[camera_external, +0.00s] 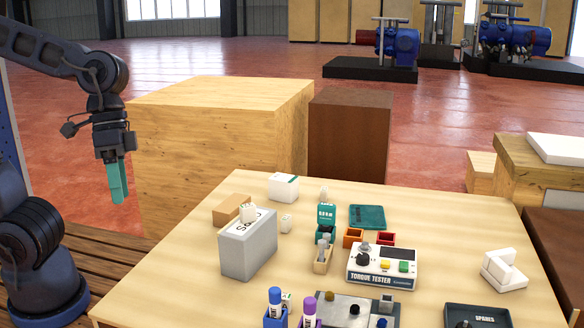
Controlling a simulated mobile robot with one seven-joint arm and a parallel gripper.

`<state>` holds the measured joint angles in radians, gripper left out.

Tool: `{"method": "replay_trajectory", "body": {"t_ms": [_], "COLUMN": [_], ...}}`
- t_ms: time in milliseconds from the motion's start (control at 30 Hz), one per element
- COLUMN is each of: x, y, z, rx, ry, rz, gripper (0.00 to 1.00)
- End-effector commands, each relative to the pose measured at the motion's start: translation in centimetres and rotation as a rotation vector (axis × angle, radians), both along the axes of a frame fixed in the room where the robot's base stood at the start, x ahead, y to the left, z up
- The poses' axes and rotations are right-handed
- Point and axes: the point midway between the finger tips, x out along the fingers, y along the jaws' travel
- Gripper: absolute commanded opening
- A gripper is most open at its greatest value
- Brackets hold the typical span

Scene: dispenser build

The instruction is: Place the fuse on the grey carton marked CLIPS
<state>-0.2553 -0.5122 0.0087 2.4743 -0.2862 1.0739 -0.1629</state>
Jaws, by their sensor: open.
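The grey carton (247,252) stands upright on the left part of the table. Dark lettering on its top face is partly covered, so I cannot read all of it. A small white piece (248,213) shows at the carton's top, seemingly resting on it; I cannot tell for sure whether it is the fuse. Other small white pieces stand behind the carton, one close to its right (286,223) and one farther back (323,192). My gripper (118,190), with teal fingers, hangs pointing down left of the table, open and empty, well away from the carton.
The table (195,228) also holds a tan box (232,208), a white box (283,187), a torque tester (382,266), red and orange bins, a teal mat (367,217), marker holders in front and a black SPARES tray (478,317). A large wooden crate (220,125) stands behind.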

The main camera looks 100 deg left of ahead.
Motion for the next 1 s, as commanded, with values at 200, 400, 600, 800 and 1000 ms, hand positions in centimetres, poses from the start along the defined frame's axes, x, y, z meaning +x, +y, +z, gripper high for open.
{"method": "replay_trajectory", "body": {"t_ms": [200,400,600,800,1000], "x": [-2.7,-3.9,-4.1,-4.1,-4.1], "y": [-1.8,-2.2,-2.3,-2.3,-2.3], "z": [1.6,2.5,2.7,2.7,2.7], "rx": [0.218,0.336,0.366,0.365,0.364], "ry": [-0.159,-0.250,-0.270,-0.271,-0.269], "rz": [-0.296,-0.451,-0.488,-0.486,-0.484], "gripper": [0.52,0.52,0.52,0.52,0.52]}}
